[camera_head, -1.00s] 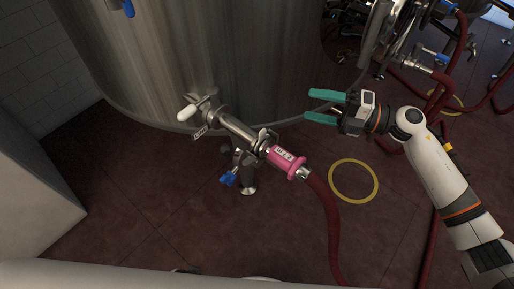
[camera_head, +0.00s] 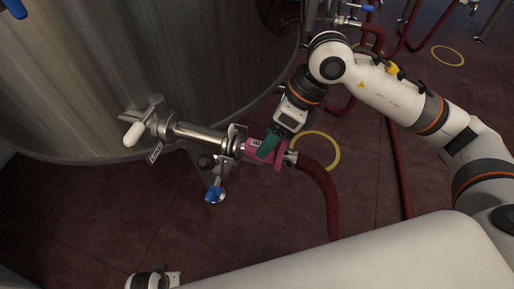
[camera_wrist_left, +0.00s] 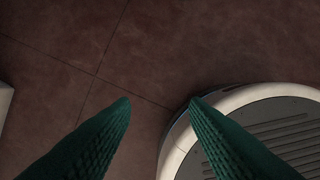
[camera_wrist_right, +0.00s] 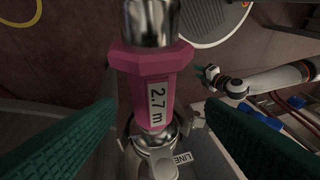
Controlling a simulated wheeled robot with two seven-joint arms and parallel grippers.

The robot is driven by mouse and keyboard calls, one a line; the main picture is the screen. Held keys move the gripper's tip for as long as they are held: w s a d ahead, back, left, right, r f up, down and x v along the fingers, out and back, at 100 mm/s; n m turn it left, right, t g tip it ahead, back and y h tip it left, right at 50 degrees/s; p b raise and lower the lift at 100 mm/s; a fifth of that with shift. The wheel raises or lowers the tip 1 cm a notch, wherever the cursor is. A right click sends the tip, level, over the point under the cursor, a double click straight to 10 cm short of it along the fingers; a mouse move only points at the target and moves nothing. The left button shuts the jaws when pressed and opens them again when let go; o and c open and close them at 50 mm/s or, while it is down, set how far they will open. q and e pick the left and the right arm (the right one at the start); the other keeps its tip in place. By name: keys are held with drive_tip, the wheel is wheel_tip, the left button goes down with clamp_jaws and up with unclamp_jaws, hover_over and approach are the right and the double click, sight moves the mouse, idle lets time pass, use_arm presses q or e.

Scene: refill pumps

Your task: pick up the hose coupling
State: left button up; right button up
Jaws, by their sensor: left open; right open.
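The hose coupling (camera_head: 252,148) is a pink sleeve with a white label. It joins a dark red hose (camera_head: 322,185) to a steel pipe with valves (camera_head: 200,137) at the tank.
A large steel tank (camera_head: 150,60) stands behind the pipe. A white-handled valve (camera_head: 134,134) and a blue-handled valve (camera_head: 213,193) stick out near the coupling. A yellow floor ring (camera_head: 318,152) lies beyond the hose. More red hoses are at the upper right. Open floor lies below the pipe.

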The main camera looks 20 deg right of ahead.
drive_tip(key=x, duration=0.4)
drive_tip(key=shift+w+d+f, duration=0.1)
drive_tip(key=shift+d+f, duration=0.2)
drive_tip(key=shift+f, duration=0.1)
use_arm(q)
drive_tip(key=shift+w+r, duration=0.2)
drive_tip(key=shift+r, duration=0.35)
drive_tip(key=shift+w+r, duration=0.15)
drive_tip(key=shift+r, duration=0.4)
use_arm(e)
drive_tip(key=shift+a+f, duration=0.2)
drive_tip(key=shift+f, duration=0.15)
drive_tip(key=c, duration=1.2)
use_arm(q)
drive_tip(key=shift+s+f, duration=0.1)
drive_tip(key=shift+f, duration=0.05)
use_arm(e)
drive_tip(key=shift+r, duration=0.1)
drive_tip(key=shift+c, duration=0.8)
